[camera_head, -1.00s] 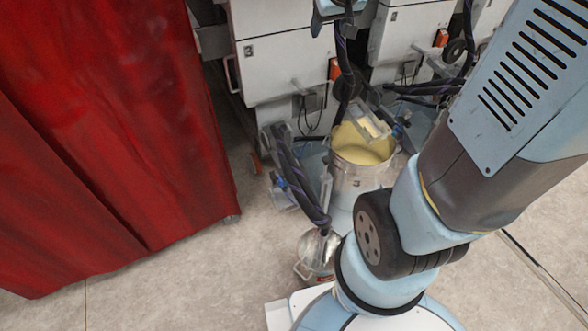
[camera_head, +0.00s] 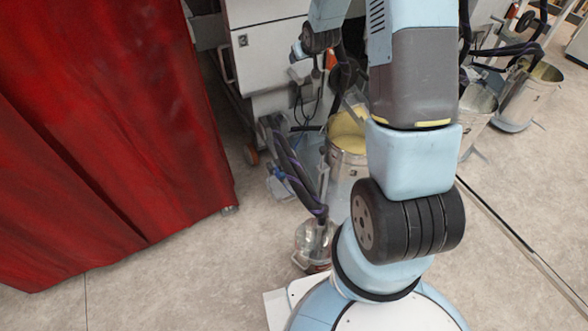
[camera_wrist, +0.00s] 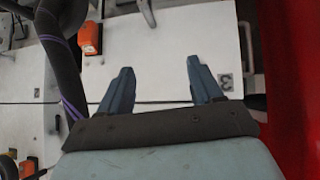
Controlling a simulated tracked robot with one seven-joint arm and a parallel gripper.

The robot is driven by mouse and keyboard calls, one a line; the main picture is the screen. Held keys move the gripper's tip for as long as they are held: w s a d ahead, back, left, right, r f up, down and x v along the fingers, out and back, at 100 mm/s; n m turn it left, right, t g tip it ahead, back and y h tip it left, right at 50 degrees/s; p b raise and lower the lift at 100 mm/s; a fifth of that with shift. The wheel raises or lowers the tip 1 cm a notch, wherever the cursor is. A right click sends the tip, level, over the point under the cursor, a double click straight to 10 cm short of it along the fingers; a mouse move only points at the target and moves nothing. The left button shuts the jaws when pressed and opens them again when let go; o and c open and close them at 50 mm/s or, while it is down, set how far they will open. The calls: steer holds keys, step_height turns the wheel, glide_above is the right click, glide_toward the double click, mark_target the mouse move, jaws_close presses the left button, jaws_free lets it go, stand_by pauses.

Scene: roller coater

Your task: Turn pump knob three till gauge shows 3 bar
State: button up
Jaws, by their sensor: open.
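My gripper (camera_wrist: 160,65) is open and empty in the wrist view, its two blue-grey fingers apart in front of white machine panels (camera_wrist: 160,125). In the head view my gripper (camera_head: 297,52) is small and partly blocked by my arm, in front of the white cabinet (camera_head: 268,65). I cannot make out pump knob three or its gauge in either view.
A red curtain (camera_head: 100,140) hangs on the left. A bucket of yellow liquid (camera_head: 346,140) and a round vessel with hoses (camera_head: 312,240) stand near my arm. An orange box (camera_wrist: 89,38) and a dark hose (camera_wrist: 65,60) are left of the fingers. Floor between curtain and vessel is clear.

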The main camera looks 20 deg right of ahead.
steer(key=w+f+t, duration=0.1)
steer(key=w+f, duration=0.2)
steer(key=f, duration=1.4)
steer(key=t+y, duration=0.3)
glide_toward(294, 169)
steer(key=x, duration=0.9)
steer(key=shift+w, duration=0.3)
steer(key=c, duration=1.1)
